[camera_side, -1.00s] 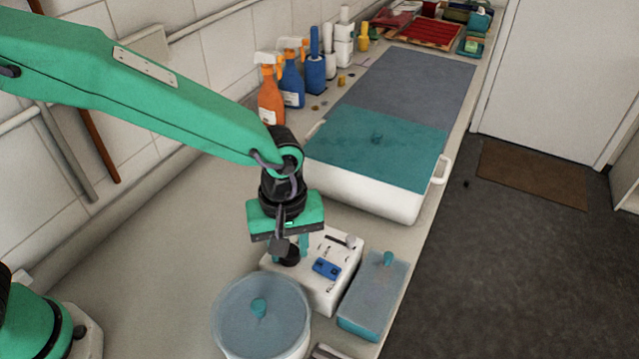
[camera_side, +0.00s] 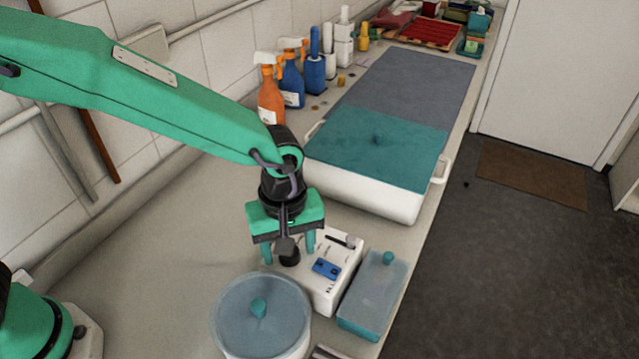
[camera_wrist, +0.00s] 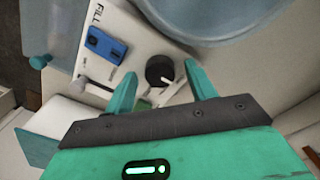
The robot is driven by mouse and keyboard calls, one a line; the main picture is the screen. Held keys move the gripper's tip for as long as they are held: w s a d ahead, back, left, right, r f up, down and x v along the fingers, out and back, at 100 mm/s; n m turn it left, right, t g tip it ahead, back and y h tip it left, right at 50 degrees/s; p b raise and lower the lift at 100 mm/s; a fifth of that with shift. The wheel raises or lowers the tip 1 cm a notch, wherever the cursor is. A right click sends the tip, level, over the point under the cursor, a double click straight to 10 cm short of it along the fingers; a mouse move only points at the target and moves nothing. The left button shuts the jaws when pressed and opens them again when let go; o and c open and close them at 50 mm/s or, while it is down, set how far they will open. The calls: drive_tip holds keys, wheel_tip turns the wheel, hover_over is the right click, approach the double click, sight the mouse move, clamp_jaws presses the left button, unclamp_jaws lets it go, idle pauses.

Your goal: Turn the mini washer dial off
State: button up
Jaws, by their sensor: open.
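The mini washer's white control panel (camera_side: 325,290) sits between the round tub and the teal box in the side view. Its black dial (camera_side: 290,257) shows below my gripper (camera_side: 290,252). In the wrist view the dial (camera_wrist: 160,71) is round and black with a white pointer line, and lies between the two green fingertips of my gripper (camera_wrist: 160,82). The fingers are open, one on each side, with visible gaps to the dial. A blue switch (camera_wrist: 106,46) sits on the panel near the word FILL. The lettering around the dial is too small to read.
The round lidded tub (camera_side: 262,315) stands close in front of the panel. A teal box (camera_side: 373,295) with a knob is to its right, and a white basin (camera_side: 370,190) with a teal cover is behind. Spray bottles (camera_side: 272,92) line the wall. The counter at left is clear.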

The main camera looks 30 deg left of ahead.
drive_tip(key=shift+r, duration=0.15)
wheel_tip(320, 180, up, 7)
drive_tip(key=shift+r, duration=0.2)
idle(0.4)
drive_tip(key=shift+r, duration=0.1)
drive_tip(key=shift+a+r, duration=0.1)
drive_tip(key=shift+a, duration=0.15)
drive_tip(key=s+a+r+m+t+h, duration=0.1)
drive_tip(key=a+r+m, duration=0.1)
drive_tip(key=a+r, duration=0.35)
drive_tip(key=s+a+r+m+t, duration=0.1)
drive_tip(key=a+r+m, duration=0.1)
drive_tip(key=a, duration=0.7)
drive_tip(key=s+a+r+m+t+y, duration=0.1)
drive_tip(key=s+a+m+t, duration=0.2)
drive_tip(key=s+a, duration=0.6)
drive_tip(key=shift+s+a+m+t, duration=0.25)
drive_tip(key=shift+a+m, duration=0.85)
drive_tip(key=shift+a, duration=0.55)
